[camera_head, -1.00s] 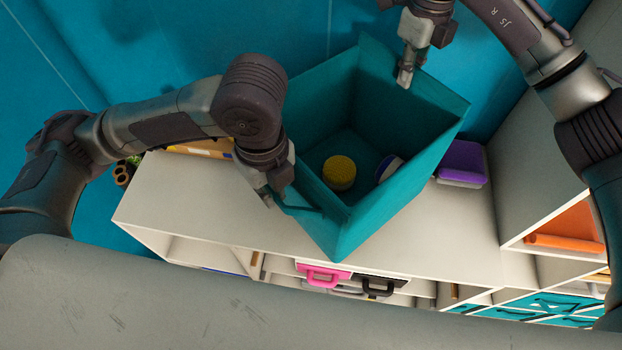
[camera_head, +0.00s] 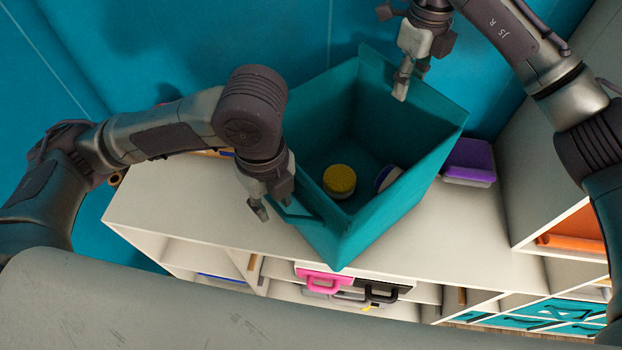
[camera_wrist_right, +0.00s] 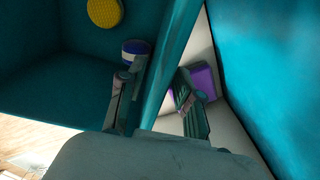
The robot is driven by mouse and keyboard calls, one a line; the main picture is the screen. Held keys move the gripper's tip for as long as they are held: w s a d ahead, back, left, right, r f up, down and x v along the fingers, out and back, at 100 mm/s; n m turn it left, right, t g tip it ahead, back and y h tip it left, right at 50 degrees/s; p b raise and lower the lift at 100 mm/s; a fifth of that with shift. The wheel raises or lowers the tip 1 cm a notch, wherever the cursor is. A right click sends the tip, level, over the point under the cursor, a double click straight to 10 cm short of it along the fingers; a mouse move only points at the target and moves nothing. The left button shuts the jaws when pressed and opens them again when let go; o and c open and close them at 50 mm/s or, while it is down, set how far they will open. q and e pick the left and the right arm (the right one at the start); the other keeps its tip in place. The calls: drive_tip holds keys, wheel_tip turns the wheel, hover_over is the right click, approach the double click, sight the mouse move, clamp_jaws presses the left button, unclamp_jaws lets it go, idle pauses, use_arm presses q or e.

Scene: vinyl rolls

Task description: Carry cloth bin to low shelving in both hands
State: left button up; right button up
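The teal cloth bin (camera_head: 385,215) stands on the pale top of the low shelving (camera_head: 190,205), one corner toward me. A yellow round item (camera_head: 339,180) and a blue-and-white round item (camera_head: 388,178) lie inside. My left gripper (camera_head: 272,206) is open and empty beside the bin's left wall, near its handle flap (camera_head: 297,216). My right gripper (camera_head: 402,82) is at the far right wall's rim. In the right wrist view its fingers (camera_wrist_right: 158,95) are apart, one on each side of the bin wall, with gaps showing.
A purple box (camera_head: 468,160) stands just right of the bin. Pink (camera_head: 322,278) and black (camera_head: 382,287) handled cases sit in the compartments below. A taller shelf unit (camera_head: 545,165) rises at the right. The blue wall is close behind the bin.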

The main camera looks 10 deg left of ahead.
use_arm(q)
drive_tip(key=shift+r, duration=0.25)
wheel_tip(320, 180, up, 12)
drive_tip(key=shift+f, duration=0.25)
use_arm(e)
wheel_tip(320, 180, up, 12)
idle(0.4)
use_arm(q)
drive_tip(key=o, duration=0.8)
drive_tip(key=shift+r, duration=0.1)
use_arm(e)
drive_tip(key=shift+r, duration=0.1)
